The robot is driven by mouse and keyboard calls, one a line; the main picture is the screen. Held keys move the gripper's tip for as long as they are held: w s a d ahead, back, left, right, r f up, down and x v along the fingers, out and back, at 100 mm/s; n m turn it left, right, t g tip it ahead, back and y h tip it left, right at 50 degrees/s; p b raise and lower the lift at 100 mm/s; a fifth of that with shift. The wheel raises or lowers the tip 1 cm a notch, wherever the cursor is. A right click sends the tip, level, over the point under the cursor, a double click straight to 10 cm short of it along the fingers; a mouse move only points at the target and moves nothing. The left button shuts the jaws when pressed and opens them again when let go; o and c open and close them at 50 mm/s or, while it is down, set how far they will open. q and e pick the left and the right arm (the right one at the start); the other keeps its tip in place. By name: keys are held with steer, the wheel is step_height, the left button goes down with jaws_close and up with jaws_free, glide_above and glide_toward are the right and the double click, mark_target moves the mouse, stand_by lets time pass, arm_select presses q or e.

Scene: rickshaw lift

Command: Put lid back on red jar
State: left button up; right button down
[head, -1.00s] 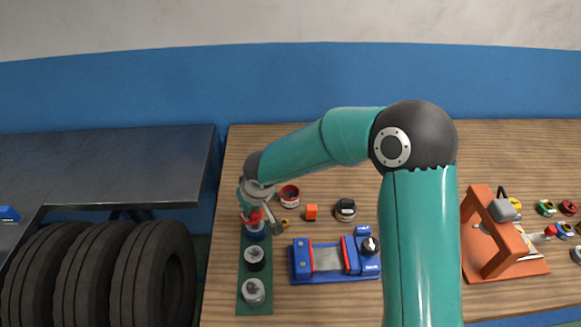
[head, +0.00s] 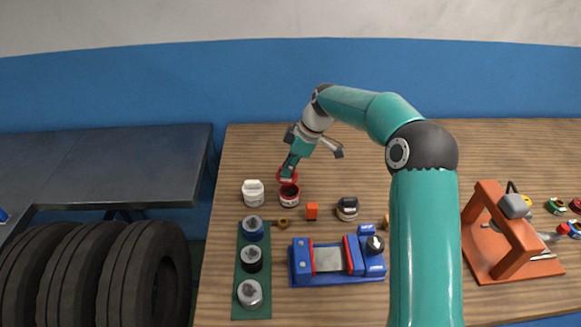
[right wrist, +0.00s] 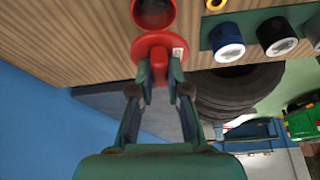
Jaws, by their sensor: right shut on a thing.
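The red jar (head: 289,197) stands open on the wooden bench, with a dark inside and a pale label. It also shows at the top of the right wrist view (right wrist: 153,12). My right gripper (head: 289,170) is shut on the red lid (head: 287,177), and the lid is at the fingertips in the right wrist view (right wrist: 150,44). In the head view the lid appears just behind and above the jar's mouth, tilted and not seated on it. The exact gap between lid and jar is hard to tell. My left gripper is not in view.
A white jar (head: 253,194) stands close left of the red jar. A green strip (head: 241,275) holds blue, black and grey round pieces. An orange block (head: 311,211), a blue vise-like fixture (head: 300,280) and an orange frame (head: 487,205) stand right. The back of the bench is clear.

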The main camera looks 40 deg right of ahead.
steer(key=shift+w+d+r+n, duration=0.15)
steer(key=shift+d+r+n, duration=0.15)
steer(key=shift+n, duration=0.3)
steer(key=shift+d, duration=0.1)
steer(key=shift+f+b, duration=2.6)
steer(key=shift+f, duration=0.5)
steer(key=c, duration=0.6)
jaws_free()
steer(key=shift+r+p, duration=2.75)
steer(key=shift+r, duration=0.75)
